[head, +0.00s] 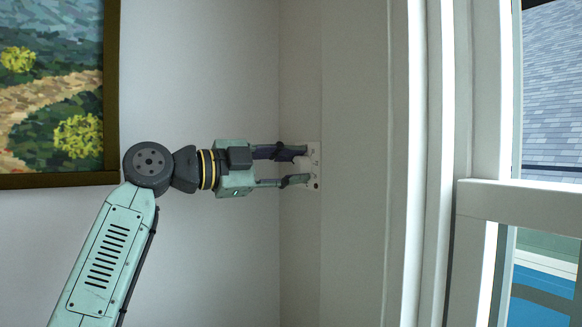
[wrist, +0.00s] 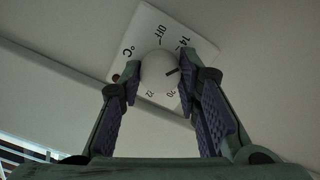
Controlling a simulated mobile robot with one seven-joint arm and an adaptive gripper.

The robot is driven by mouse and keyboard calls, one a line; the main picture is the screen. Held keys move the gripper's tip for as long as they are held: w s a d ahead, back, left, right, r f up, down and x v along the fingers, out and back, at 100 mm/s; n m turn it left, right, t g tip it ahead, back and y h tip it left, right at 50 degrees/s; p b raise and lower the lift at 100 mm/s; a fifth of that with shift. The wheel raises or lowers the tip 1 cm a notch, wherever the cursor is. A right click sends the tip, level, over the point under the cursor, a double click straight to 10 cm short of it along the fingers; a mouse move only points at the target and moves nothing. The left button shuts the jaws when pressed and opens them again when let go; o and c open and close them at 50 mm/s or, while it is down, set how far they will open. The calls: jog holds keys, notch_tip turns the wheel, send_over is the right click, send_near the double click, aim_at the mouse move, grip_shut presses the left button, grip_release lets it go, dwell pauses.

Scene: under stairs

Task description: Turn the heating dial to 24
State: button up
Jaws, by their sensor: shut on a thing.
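The heating dial is a round pale knob (wrist: 155,78) on a square white plate (wrist: 148,25), which shows tilted in the wrist view. I can read °C, OFF and 14 on the plate, and smaller, hard-to-read numbers below the knob. The knob's dark pointer mark points right, between 14 and the lower numbers, towards the right finger, which hides part of the scale. My gripper (wrist: 158,88) is shut on the knob, one finger on each side. In the head view my gripper (head: 296,166) reaches right to the plate (head: 315,172) on the wall, and its fingers largely hide the knob.
A framed landscape painting (head: 50,90) hangs on the wall left of my gripper. A white window frame (head: 470,120) stands at the right. The wall around the plate is bare, with free room above and below my gripper.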

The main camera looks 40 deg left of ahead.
jog(key=m, duration=0.4)
jog(key=shift+m, duration=0.3)
jog(key=m, duration=0.4)
jog(key=shift+m, duration=0.3)
jog(key=m, duration=0.4)
jog(key=shift+m, duration=0.3)
jog(key=m, duration=1.3)
jog(key=shift+m, duration=0.3)
jog(key=m, duration=0.4)
jog(key=shift+m, duration=2.2)
